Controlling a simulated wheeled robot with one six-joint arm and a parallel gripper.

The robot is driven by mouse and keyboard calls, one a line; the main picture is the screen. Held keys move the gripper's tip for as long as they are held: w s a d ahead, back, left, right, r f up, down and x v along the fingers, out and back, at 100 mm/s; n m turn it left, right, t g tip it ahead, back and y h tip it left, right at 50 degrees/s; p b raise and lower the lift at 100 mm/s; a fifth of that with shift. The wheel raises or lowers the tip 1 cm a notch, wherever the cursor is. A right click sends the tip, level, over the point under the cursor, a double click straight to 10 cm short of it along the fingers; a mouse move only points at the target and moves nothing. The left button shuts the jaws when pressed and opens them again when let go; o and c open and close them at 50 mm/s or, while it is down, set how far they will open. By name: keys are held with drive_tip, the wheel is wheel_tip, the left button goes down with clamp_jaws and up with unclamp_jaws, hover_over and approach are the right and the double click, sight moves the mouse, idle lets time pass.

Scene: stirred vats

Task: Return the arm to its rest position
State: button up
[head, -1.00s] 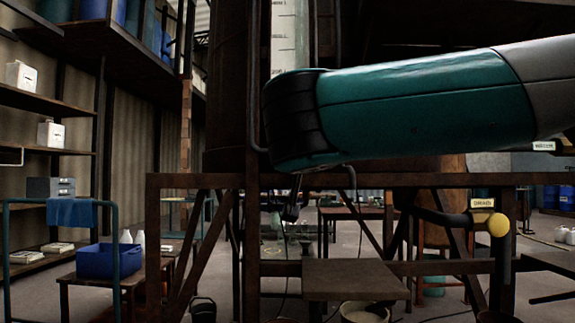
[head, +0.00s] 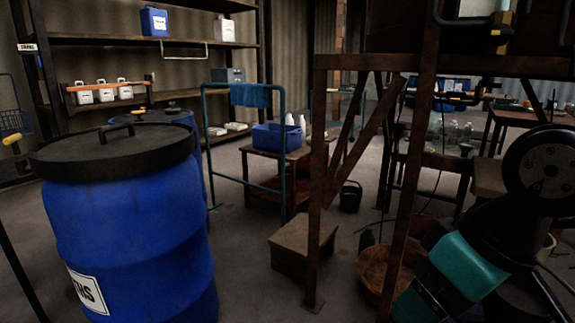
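My arm (head: 455,268) shows at the lower right of the head view. A round black joint (head: 545,170) sits at the right edge, and a teal and black section slopes down and left from it to the bottom edge. The arm lies in front of the steel frame and part of the floor clutter. I cannot make out my gripper or its fingers in the view. Whether it holds anything cannot be seen.
A blue drum with a black lid (head: 125,230) stands close at the left. A brown steel frame (head: 318,190) rises near the arm. A low box step (head: 303,245), a round basin (head: 385,270) and a black bucket (head: 350,196) stand on the floor. Bare floor lies left of the step.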

drive_tip(key=s+f+n+g, duration=0.1)
drive_tip(key=s+g, duration=0.1)
drive_tip(key=s, duration=0.2)
wheel_tip(320, 180, up, 29)
drive_tip(key=p, duration=2.8)
drive_tip(key=shift+s+a+f, duration=0.2)
drive_tip(key=shift+s+a, duration=0.05)
drive_tip(key=shift+a, duration=0.2)
